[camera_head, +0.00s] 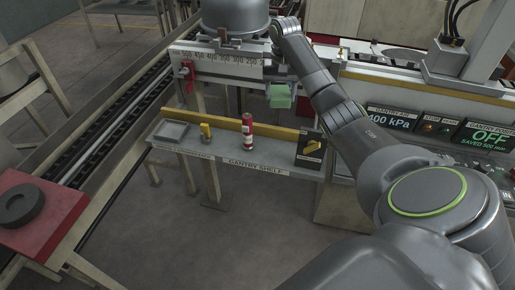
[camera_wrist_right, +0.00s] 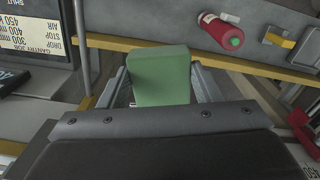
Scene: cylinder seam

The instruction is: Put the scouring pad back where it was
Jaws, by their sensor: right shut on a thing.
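The scouring pad (camera_head: 280,97) is a green block. My right gripper (camera_head: 281,86) is shut on it and holds it in the air behind the gantry shelf (camera_head: 228,157), near the ruled rail. In the right wrist view the pad (camera_wrist_right: 160,78) stands between the two fingers of my right gripper (camera_wrist_right: 160,88). On the shelf's left end is a shallow grey square tray (camera_head: 172,131), which looks empty. My left gripper is not in view.
A ruled rail (camera_head: 215,62) with a red clamp lies behind. A control panel stands right.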

